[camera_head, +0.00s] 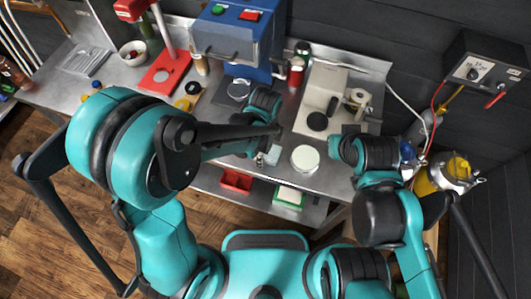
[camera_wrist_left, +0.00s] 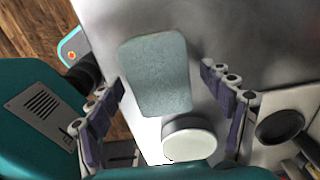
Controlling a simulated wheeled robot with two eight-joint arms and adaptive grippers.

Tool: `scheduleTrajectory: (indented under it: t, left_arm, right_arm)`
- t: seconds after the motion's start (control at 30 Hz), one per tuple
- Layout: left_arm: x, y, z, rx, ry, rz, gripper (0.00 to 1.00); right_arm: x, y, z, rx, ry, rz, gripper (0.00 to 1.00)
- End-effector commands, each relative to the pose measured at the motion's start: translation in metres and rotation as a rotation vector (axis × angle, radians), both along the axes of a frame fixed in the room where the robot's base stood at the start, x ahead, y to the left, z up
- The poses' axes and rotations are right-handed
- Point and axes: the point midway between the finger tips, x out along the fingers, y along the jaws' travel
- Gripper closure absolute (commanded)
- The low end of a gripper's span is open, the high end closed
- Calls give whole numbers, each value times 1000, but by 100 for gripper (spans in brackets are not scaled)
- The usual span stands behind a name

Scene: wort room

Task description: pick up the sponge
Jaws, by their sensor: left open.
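The sponge appears to be the pale grey-green block with rounded corners (camera_wrist_left: 157,75) in the left wrist view. It lies on the steel bench beside a round white-topped container (camera_wrist_left: 189,140). In the head view the block shows small and partly covered (camera_head: 272,154), left of that container (camera_head: 305,158). My left gripper (camera_wrist_left: 163,84) is open, its fingers spread to either side of the block, with nothing held. In the head view its fingers are mostly hidden behind my forearm. My right arm's wrist (camera_head: 362,151) is over the bench's right part; its fingers cannot be made out.
A blue machine (camera_head: 238,32) and a red stand (camera_head: 166,72) stand at the back. A pale board (camera_head: 325,88) holds a black disc (camera_head: 317,121). A red tray (camera_head: 236,181) and a green-white item (camera_head: 289,196) are on the lower shelf. A yellow cylinder stands right (camera_head: 428,184).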

Motion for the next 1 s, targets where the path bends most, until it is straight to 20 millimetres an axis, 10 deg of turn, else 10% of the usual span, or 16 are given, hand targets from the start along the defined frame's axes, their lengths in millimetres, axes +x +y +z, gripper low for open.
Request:
scheduleTrajectory:
  t: [0.17,0.33,1.0]
  left_arm:
    - [0,0,1,0,0,1,20]
    - [0,0,1,0,0,1,53]
    - [0,0,23,0,0,1,57]
  right_arm:
    - [0,0,1,0,0,0,100]
    - [0,0,1,0,0,0,100]
    - [0,0,10,0,0,0,100]
